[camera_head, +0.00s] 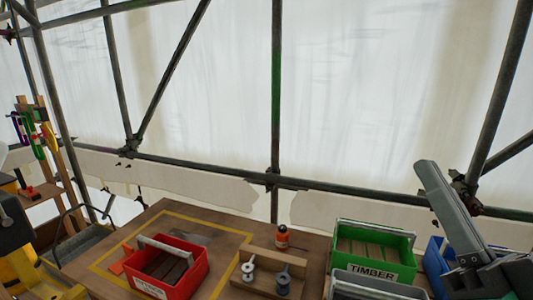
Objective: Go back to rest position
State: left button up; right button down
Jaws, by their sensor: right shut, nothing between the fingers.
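My right gripper (428,172) is at the right side, its grey fingers pointing up and to the left, shut and empty. It is raised in front of the scaffold and the right end of the bench, and touches nothing that I can make out. My left gripper does not show clearly enough to be told apart at the left edge.
A wooden bench (225,240) holds a red tote (190,272), a wooden holder (262,284) with grey parts, an orange-and-black item (281,238) and a green TIMBER crate (345,258). A blue bin (434,262) is beside my right arm. Scaffold poles (276,110) stand behind.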

jog(key=s+a+r+n+t+p, duration=0.2)
jog(key=s+a+r+n+p, duration=0.15)
jog(key=s+r, duration=0.5)
notch_tip(320, 180, up, 35)
jog(key=w+p, duration=0.2)
jog(key=p, duration=3.2)
jog(key=shift+d+f+h, duration=0.2)
jog(key=shift+d+h, duration=0.05)
jog(key=shift+h, duration=0.05)
